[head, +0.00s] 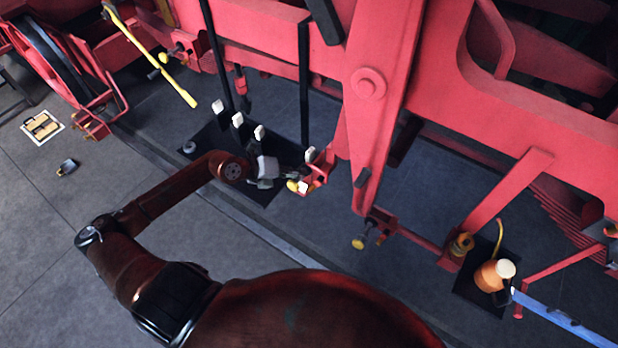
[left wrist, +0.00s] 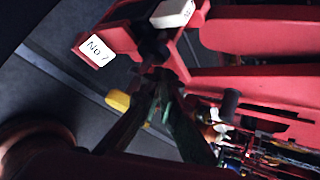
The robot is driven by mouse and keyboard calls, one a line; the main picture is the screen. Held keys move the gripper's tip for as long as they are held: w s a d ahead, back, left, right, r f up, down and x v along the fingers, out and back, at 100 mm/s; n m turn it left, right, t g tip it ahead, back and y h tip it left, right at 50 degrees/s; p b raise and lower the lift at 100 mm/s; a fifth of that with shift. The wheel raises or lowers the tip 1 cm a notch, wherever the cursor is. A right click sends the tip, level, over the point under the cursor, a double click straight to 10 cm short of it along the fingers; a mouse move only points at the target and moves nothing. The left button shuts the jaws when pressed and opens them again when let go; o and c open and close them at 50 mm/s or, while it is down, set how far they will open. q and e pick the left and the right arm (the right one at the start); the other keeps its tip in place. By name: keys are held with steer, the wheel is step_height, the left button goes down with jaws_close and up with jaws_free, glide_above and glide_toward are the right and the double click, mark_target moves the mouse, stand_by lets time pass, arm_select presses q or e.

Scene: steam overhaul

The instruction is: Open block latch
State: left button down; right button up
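A red block bracket (head: 318,176) stands at the foot of the red frame. It carries a white label, reading about "No 7" in the left wrist view (left wrist: 96,48), and a yellow knob (head: 292,185), also in the left wrist view (left wrist: 118,100). My left gripper (head: 288,175) is right at this bracket, just left of it in the head view. In the left wrist view its dark fingers (left wrist: 162,88) converge at the bracket beside the yellow knob. The latch itself is hard to make out, and I cannot tell whether the fingers hold anything. My right gripper is not in view.
Several black levers with white tops (head: 259,132) rise close behind my left arm. The red frame (head: 375,90) stands to the right. A yellow bar (head: 150,55) leans at upper left. An orange lamp-like object (head: 490,276) stands at lower right. The grey floor at left is mostly clear.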

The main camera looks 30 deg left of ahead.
arm_select(q)
step_height(320, 180, up, 2)
steer(key=shift+a+r+p, duration=0.1)
steer(key=shift+a+p, duration=0.05)
steer(key=shift+p, duration=0.5)
steer(key=shift+a, duration=0.2)
